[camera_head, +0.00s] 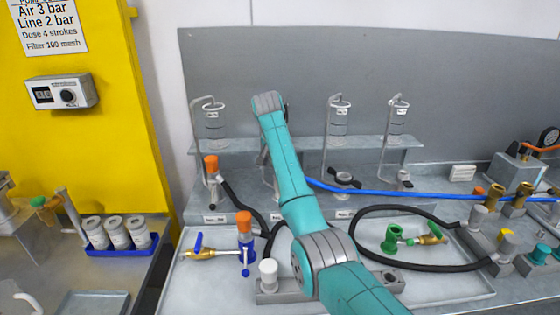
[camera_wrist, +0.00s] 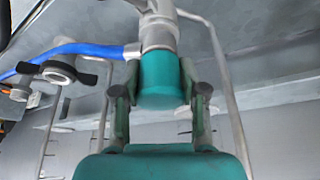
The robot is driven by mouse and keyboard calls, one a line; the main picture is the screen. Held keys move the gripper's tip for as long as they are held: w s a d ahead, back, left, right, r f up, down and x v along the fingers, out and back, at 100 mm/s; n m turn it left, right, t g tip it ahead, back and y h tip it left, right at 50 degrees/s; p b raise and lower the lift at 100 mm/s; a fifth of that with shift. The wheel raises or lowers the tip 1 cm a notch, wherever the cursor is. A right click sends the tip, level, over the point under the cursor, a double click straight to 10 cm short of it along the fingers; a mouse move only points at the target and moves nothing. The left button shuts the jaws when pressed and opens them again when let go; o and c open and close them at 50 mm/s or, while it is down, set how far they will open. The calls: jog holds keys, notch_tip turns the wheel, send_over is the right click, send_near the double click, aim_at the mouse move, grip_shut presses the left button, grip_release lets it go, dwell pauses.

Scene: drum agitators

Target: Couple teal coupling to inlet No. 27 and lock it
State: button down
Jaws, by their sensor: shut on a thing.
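The teal coupling (camera_wrist: 163,80) is between the fingers of my gripper (camera_wrist: 161,92) in the wrist view. My gripper is shut on its sides. A grey metal fitting (camera_wrist: 158,32) meets the coupling's far end, and the blue hose (camera_wrist: 85,49) joins metal beside it. I cannot tell whether the coupling is seated or locked. In the head view my arm hides my gripper, the coupling and most of the station behind it. The number plates (camera_head: 343,214) along the ledge are too small to read, so I cannot pick out No. 27.
An inlet with black levers (camera_head: 343,178) stands right of my arm, near the blue hose (camera_head: 430,195). An orange-capped inlet (camera_head: 211,167) stands at left. The tray (camera_head: 205,290) holds a blue-levered fitting (camera_head: 245,250), a green fitting (camera_head: 393,238) and a black hose (camera_head: 360,225). Wire frames flank my gripper.

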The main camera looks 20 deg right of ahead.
jog(key=shift+f, duration=0.15)
jog(key=c, duration=0.5)
grip_release()
jog(key=shift+c, duration=0.2)
jog(key=shift+c, duration=0.3)
jog(key=shift+r, duration=5)
